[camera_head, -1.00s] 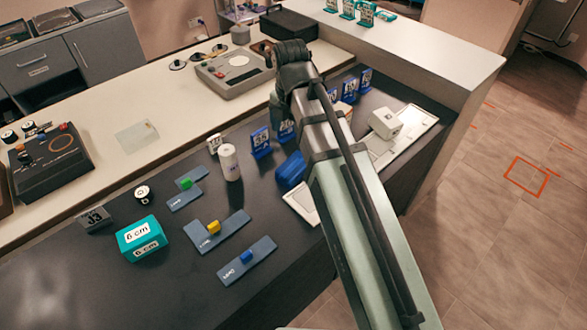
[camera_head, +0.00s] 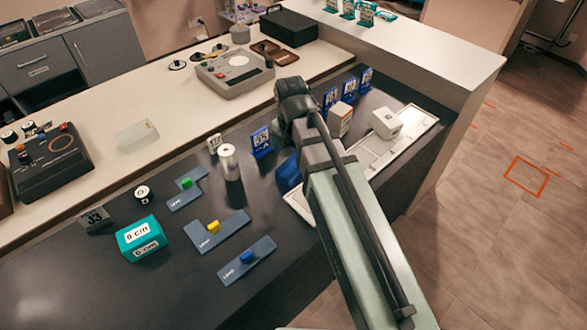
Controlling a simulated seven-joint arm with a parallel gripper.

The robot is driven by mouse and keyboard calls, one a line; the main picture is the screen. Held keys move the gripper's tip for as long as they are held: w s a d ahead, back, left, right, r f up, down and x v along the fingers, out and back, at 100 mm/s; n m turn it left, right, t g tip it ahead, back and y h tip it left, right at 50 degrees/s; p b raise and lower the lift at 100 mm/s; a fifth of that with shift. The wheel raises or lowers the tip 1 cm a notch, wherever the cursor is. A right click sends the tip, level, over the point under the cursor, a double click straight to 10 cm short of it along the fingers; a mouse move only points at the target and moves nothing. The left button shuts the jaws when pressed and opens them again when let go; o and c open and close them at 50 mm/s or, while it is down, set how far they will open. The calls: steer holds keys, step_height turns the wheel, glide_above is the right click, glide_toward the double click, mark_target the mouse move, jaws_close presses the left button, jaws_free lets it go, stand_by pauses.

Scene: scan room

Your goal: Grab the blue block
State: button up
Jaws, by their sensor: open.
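A small blue block (camera_head: 246,257) sits on a slate-blue plate (camera_head: 262,246) at the front of the dark counter. A larger blue object (camera_head: 287,174) stands farther right, partly hidden behind my arm; its full shape cannot be told. My arm reaches in from the lower right and bends at a dark joint over the counter. My gripper does not show; the arm may hide it.
Similar plates carry a yellow block (camera_head: 214,226) and a green block (camera_head: 187,183). A teal box (camera_head: 141,238), a white cylinder (camera_head: 229,160) and blue number signs (camera_head: 261,142) stand nearby. White boxes (camera_head: 386,123) are at right. The dark counter's front left is clear.

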mark_target(293, 164)
steer(key=shift+d+f, duration=0.15)
steer(key=shift+f, duration=1.15)
steer(key=shift+d+f, duration=0.15)
steer(key=shift+f, duration=1.15)
steer(key=shift+c, duration=0.4)
steer(key=c, duration=1.2)
